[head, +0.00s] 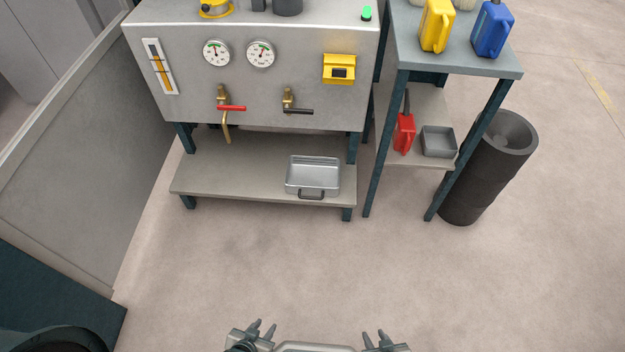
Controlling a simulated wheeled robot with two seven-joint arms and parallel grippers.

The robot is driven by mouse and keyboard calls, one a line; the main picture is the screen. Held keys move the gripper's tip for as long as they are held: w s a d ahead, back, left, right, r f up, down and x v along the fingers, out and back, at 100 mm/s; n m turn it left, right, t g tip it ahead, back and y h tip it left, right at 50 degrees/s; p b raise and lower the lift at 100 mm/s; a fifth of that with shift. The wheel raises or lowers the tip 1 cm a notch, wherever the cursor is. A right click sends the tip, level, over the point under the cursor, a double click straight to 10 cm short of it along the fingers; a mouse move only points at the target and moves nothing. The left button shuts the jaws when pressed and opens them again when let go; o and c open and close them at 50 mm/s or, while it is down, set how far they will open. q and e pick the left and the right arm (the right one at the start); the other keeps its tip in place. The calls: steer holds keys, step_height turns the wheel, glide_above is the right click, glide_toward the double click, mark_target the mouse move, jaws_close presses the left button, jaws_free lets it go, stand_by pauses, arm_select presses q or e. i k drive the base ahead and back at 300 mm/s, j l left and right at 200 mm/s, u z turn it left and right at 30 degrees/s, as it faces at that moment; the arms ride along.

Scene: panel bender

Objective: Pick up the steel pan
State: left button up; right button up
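The steel pan (313,173) is a shallow, shiny rectangular pan with a dark handle on its front side. It rests at the right end of the low shelf (232,178) under the grey panel bench. My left gripper (265,324) is at the bottom edge of the head view, below and left of the pan. My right gripper (374,335) is at the bottom edge, below and right of it. Both show fingertips apart with nothing between them, and both are well away from the pan.
The panel (270,95) with gauges and valves stands above the shelf. A side table (455,50) holds yellow and blue cans; its lower shelf holds a red can (404,134) and a grey tray (438,142). A black cylinder (490,165) stands right. Floor in front is clear.

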mark_target(310, 174)
steer(key=i+l, duration=0.1)
steer(key=i, duration=0.4)
steer(key=i+l, duration=0.15)
steer(key=i, duration=0.35)
steer(key=i+l, duration=0.1)
steer(key=i, duration=0.4)
steer(key=j+u, duration=0.05)
